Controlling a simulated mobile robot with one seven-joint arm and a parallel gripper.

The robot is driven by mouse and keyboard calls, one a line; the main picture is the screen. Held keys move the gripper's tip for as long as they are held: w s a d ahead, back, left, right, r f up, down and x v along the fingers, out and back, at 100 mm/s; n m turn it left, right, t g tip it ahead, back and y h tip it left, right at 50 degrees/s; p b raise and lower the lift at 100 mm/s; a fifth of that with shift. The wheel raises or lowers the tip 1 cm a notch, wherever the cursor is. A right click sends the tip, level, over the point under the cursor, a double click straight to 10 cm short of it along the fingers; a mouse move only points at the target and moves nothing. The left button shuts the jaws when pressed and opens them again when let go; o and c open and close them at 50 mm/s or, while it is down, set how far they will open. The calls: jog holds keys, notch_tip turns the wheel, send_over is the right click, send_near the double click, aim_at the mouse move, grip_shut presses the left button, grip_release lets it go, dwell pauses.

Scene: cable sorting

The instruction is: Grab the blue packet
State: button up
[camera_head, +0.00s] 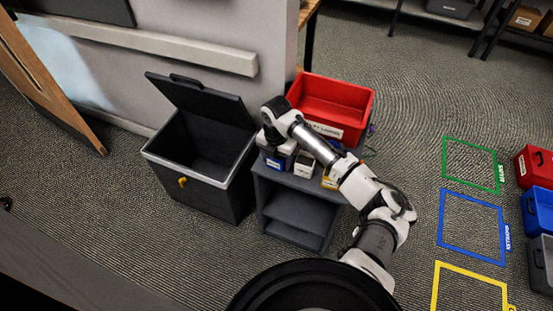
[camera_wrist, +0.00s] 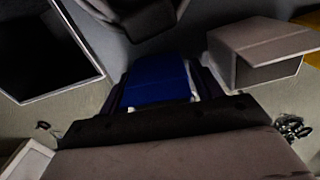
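The blue packet (camera_wrist: 157,82) is in the middle of the wrist view, right in front of my gripper (camera_wrist: 160,88). A dark finger shows along each side of it, with the packet between them. I cannot tell whether the fingers press on it or only stand around it. In the head view my gripper (camera_head: 277,143) points down over the left end of the grey shelf unit (camera_head: 298,187). The blue packet (camera_head: 274,162) shows just below it, partly hidden by the gripper, and appears to rest on the unit's top.
A pale box (camera_head: 304,164) stands close to the packet's right; its grey side shows in the wrist view (camera_wrist: 265,45). A black bin (camera_head: 200,160) with its lid up stands left. A red crate (camera_head: 340,92) is behind. Coloured floor outlines (camera_head: 470,222) lie right.

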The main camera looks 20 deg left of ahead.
jog(key=c, duration=0.7)
